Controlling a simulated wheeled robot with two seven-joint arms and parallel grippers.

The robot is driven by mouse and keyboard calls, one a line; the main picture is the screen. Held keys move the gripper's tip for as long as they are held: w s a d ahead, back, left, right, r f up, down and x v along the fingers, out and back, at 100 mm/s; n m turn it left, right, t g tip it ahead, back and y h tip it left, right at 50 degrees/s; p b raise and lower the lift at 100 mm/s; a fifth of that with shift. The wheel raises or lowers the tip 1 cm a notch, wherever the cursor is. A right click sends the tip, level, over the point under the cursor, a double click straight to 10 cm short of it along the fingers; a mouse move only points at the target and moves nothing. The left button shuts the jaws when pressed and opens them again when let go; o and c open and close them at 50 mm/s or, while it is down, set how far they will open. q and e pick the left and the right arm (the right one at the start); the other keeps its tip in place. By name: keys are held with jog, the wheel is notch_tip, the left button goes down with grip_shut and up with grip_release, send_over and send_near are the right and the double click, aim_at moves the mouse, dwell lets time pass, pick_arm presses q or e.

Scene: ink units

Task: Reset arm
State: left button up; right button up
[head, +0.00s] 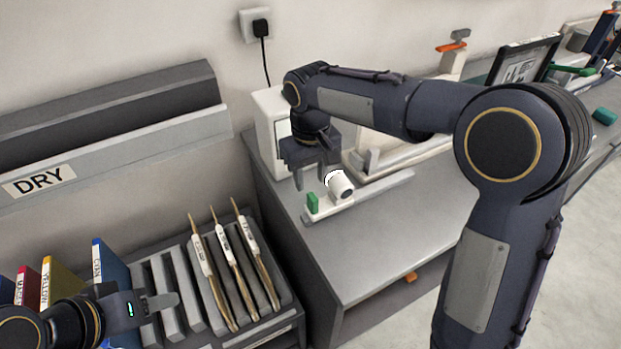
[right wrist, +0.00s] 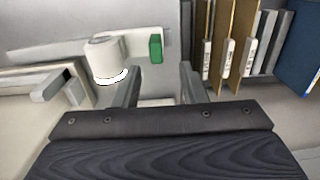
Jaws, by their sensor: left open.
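My right gripper (head: 312,176) hangs pointing down over the grey bench, beside a white cylinder (head: 339,184) and a small green block (head: 312,203) on a white base. In the right wrist view its two fingers (right wrist: 160,90) stand apart with nothing between them. The white cylinder (right wrist: 104,58) and green block (right wrist: 155,48) lie beyond the fingertips there.
A grey rack (head: 178,290) holds several wooden-edged labelled plates (head: 232,265). Coloured binders, one blue (head: 112,268) and one yellow (head: 60,284), stand to its left. A white box (head: 268,125) stands behind my right gripper. The front of the grey bench (head: 380,245) is clear.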

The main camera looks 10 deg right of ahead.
dwell(0.3)
jog(key=s+d+r+m+t+y, duration=0.2)
jog(key=s+d, duration=0.4)
jog(key=s, duration=0.2)
jog(key=s+d+r+m+t+y, duration=0.1)
jog(key=s+d+r+m+y, duration=0.1)
jog(key=s+d, duration=0.55)
jog(key=s+f+m+t, duration=0.1)
jog(key=s+f+t, duration=0.1)
jog(key=s, duration=0.6)
jog(key=shift+s+a+f+m+t, duration=0.2)
jog(key=shift+a+f+m+t, duration=0.15)
jog(key=shift+f, duration=0.25)
dwell(1.1)
